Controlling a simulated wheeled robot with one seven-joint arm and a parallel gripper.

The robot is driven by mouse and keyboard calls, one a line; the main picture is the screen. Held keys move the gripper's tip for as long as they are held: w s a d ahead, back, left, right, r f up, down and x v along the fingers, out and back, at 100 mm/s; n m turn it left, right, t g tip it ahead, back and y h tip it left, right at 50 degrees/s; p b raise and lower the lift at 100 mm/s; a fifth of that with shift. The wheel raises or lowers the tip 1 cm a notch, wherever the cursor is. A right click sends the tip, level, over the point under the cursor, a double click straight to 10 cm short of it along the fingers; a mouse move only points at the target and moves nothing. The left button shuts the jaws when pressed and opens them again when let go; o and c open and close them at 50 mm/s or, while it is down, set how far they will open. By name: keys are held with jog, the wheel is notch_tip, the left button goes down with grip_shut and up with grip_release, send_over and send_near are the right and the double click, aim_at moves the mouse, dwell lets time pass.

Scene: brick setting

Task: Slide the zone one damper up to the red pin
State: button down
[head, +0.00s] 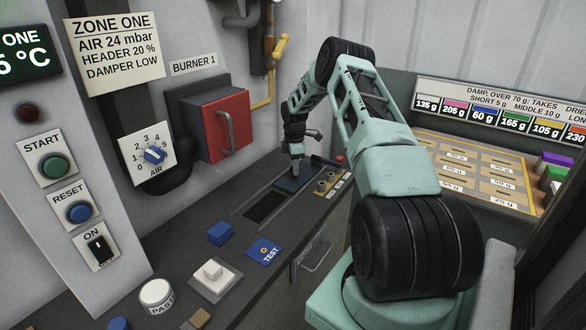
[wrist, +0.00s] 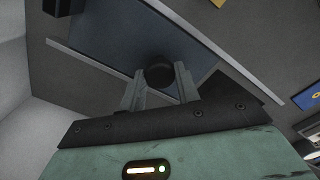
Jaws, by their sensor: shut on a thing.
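The zone one damper is a dark blue-grey plate (head: 290,183) lying between two rails on the dark counter. In the wrist view the damper plate (wrist: 120,38) has a round black knob (wrist: 159,75). My gripper (head: 296,170) points down over the plate, and its fingers (wrist: 159,88) are closed on the knob, one on each side. A dark rectangular opening (head: 265,206) shows on the near side of the plate. A small red piece (head: 340,158), which looks like the red pin, stands past the plate's far end; any gap between them is hidden.
A red burner door (head: 226,124) with a handle juts out left of my arm. Round knobs (head: 321,187) sit right of the rails. A sorting tray (head: 480,172) stands at the right.

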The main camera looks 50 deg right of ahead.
jog(key=shift+r, duration=0.1)
jog(key=c, duration=1)
grip_release()
notch_tip(320, 180, up, 17)
jog(key=b, duration=0.3)
jog(key=shift+r+b, duration=0.2)
jog(key=shift+b, duration=0.2)
jog(key=shift+f, duration=0.1)
